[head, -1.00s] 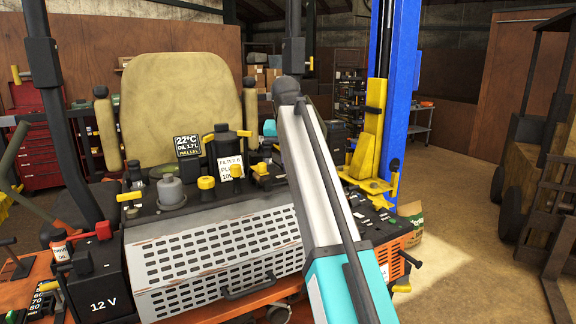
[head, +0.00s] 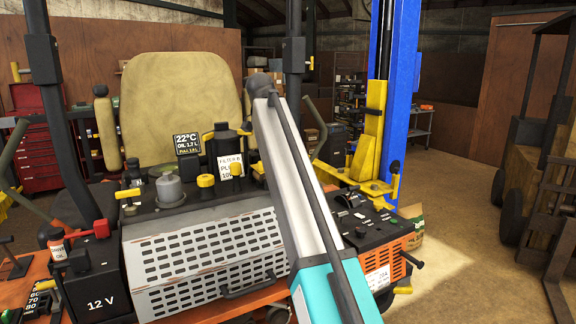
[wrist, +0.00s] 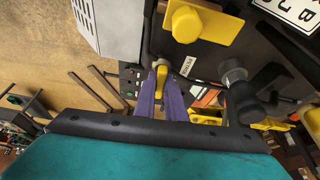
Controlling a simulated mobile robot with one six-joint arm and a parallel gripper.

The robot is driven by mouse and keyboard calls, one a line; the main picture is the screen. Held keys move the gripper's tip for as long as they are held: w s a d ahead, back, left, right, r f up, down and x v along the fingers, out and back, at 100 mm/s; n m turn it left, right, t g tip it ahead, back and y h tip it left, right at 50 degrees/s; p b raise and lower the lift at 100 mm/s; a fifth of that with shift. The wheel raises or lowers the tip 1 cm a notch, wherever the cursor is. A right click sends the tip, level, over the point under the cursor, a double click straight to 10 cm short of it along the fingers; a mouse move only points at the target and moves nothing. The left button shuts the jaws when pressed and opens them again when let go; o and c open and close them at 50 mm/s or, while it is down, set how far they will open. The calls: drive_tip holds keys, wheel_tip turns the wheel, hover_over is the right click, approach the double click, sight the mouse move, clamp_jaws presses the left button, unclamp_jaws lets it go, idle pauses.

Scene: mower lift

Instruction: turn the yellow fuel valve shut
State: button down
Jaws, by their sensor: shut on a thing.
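In the wrist view my gripper (wrist: 160,82) has two purple fingers close together, with a small yellow valve handle (wrist: 161,63) between their tips. The fingers are shut on it and hide part of it. The handle sits beside a small white label (wrist: 187,66), too small to read surely, on the dark engine deck. In the head view my own arm hides the gripper and probably the valve.
A larger yellow knob (wrist: 205,24) stands close above the fingers in the wrist view, and a black knob (wrist: 236,92) to their right. In the head view a perforated grey cover (head: 205,262), a yellow cap (head: 205,181) and a black filter canister (head: 223,143) crowd the deck.

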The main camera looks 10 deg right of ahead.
drive_tip(key=shift+s+d+f+m+g, duration=0.15)
drive_tip(key=shift+m+g, duration=0.15)
drive_tip(key=shift+m, duration=0.2)
drive_tip(key=c, duration=1.8)
unclamp_jaws()
drive_tip(key=shift+p+v, duration=0.7)
drive_tip(key=shift+v, duration=0.65)
drive_tip(key=shift+p+v, duration=2.1)
drive_tip(key=shift+v, duration=0.4)
drive_tip(key=shift+f, duration=0.1)
